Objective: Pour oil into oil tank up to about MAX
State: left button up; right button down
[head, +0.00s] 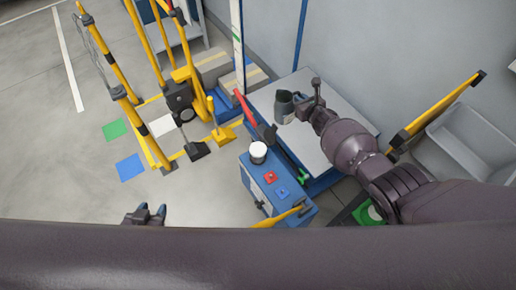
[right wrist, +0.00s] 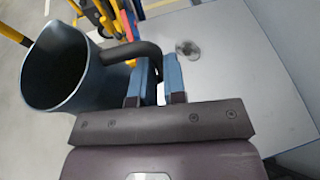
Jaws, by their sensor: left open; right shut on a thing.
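A dark grey jug (head: 284,107) is at the left part of the grey tabletop (head: 325,148). My right gripper (head: 309,97) is shut on its handle. In the right wrist view the handle runs between the blue fingers (right wrist: 158,78), and the jug (right wrist: 62,68) shows its wide mouth and dark inside; I cannot tell the oil level. Whether the jug touches the table is unclear. A blue unit (head: 262,182), which looks like the oil tank, stands left of the table with a white round top piece (head: 258,150). No MAX mark is readable. My left gripper (head: 150,214) is open and empty, low left.
The blue unit's top has a red pad (head: 270,177) and a blue pad (head: 283,192). A red lever (head: 243,105) rises between jug and unit. Yellow rails (head: 130,105) stand at left. A grey bin (head: 475,140) is at right. A small round piece (right wrist: 188,48) lies on the tabletop.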

jog(key=shift+w+d+f+m, duration=0.15)
jog(key=shift+f+m, duration=0.15)
jog(key=shift+f, duration=0.05)
